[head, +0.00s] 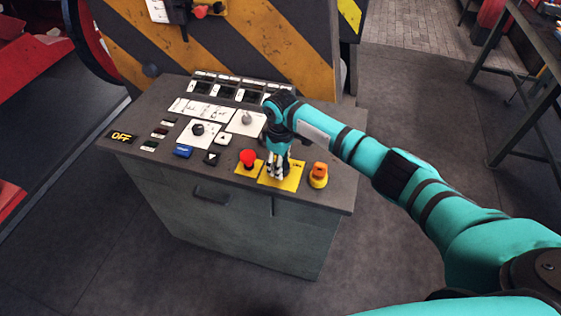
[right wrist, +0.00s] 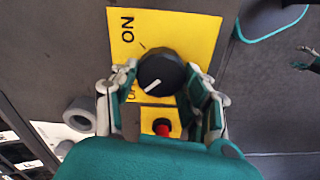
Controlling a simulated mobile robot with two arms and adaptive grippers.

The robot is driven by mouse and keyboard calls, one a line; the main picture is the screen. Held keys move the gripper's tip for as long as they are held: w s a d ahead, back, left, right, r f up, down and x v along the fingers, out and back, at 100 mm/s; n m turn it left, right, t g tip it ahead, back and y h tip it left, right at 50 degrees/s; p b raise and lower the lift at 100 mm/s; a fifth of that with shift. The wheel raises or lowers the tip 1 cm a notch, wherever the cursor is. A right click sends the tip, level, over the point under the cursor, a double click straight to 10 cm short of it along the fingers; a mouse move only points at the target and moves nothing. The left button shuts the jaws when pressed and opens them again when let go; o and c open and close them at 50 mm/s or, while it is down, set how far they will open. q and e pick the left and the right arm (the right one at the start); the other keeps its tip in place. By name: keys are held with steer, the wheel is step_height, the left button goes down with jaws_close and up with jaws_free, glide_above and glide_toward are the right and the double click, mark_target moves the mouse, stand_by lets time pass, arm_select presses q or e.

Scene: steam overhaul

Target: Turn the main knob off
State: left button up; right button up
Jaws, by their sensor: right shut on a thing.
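The main knob (right wrist: 161,73) is round and black with a white pointer line, on a yellow plate (right wrist: 170,28). The plate reads ON near its upper left; another label lower down is mostly covered by a finger. The white line points down and left, toward that covered label. My right gripper (right wrist: 160,92) is shut on the knob, one finger on each side. In the head view my right gripper (head: 278,172) reaches down over the yellow plate (head: 291,180) and hides the knob. What looks like my left gripper (right wrist: 306,58) shows small at the right wrist view's right edge.
The plate is on a grey control cabinet (head: 240,225). A red button (head: 248,158) is left of my gripper and an orange-topped switch (head: 319,172) right of it. Several dials, buttons and an OFF sign (head: 121,136) fill the panel. A striped machine (head: 240,40) stands behind.

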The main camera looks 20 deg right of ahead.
stand_by(0.3)
steer(key=o, duration=1.2)
steer(key=shift+c, duration=0.2)
steer(key=shift+r, duration=0.1)
step_height(320, 180, up, 12)
